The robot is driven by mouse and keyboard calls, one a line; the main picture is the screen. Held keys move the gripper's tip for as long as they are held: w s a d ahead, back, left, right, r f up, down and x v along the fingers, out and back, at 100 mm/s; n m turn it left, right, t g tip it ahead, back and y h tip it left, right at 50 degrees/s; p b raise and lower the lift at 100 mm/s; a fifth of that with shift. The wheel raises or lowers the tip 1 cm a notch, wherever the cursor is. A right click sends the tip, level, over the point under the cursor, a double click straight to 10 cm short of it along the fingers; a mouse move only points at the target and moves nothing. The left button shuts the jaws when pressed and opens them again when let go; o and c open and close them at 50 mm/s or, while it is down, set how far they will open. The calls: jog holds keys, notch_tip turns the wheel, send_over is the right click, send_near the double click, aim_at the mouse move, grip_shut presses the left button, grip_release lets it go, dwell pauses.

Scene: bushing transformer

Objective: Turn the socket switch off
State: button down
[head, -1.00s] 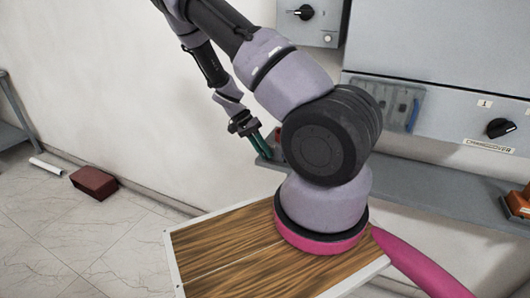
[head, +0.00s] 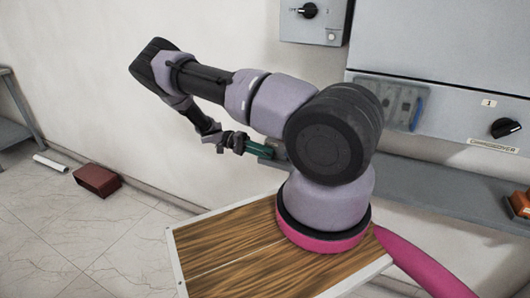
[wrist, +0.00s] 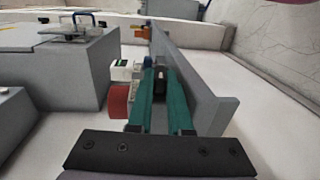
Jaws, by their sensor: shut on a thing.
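My gripper (head: 262,150) reaches out to the right over the left end of a grey shelf in the head view. In the wrist view my gripper (wrist: 160,76) points forward along the shelf, its two green fingers close together. They are shut on a small dark piece (wrist: 159,83) at their tips. I cannot tell whether this piece is the socket switch or which way it is set; no socket switch stands out clearly. A white block (wrist: 124,70) and a red round part (wrist: 118,100) are just left of the fingers.
The grey shelf (head: 440,179) runs along the wall, with a raised edge (wrist: 203,92) right of my fingers. An orange item (head: 520,202) stands at its right. A grey cabinet with a black knob (head: 504,128) is above. A red-brown box (head: 97,180) lies on the floor.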

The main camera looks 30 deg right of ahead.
jog(key=shift+f+g+h, duration=0.15)
jog(key=shift+g+h, duration=0.25)
jog(key=shift+g, duration=0.2)
jog(key=shift+s, duration=0.1)
jog(key=c, duration=0.8)
grip_release()
jog(key=shift+c, duration=0.2)
jog(key=v, duration=1.1)
